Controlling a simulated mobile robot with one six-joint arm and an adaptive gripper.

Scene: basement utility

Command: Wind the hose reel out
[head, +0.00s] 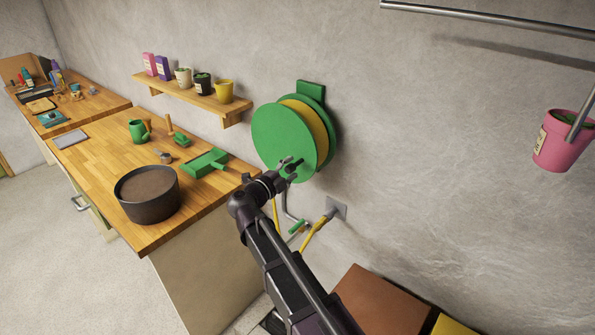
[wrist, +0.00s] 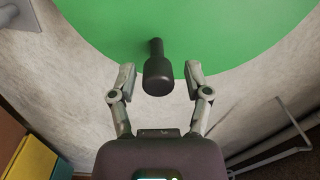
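The green hose reel (head: 282,138) is mounted on the wall, with yellow hose (head: 309,118) wound between its discs. Its green front disc fills the top of the wrist view (wrist: 225,35). A black crank handle (wrist: 157,70) sticks out from the disc near its lower edge. My gripper (head: 289,171) is at the lower part of the reel in the head view. In the wrist view my gripper (wrist: 158,80) is open, with one finger on each side of the handle and a gap to both. In the head view the handle is partly hidden by the fingers.
A wooden workbench (head: 100,150) stands left of the reel, holding a dark pot (head: 147,194) and a green tray (head: 204,163). A shelf (head: 190,97) is above it. A tap (head: 300,227) and yellow hose end are below the reel. A brown box (head: 380,300) stands at lower right.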

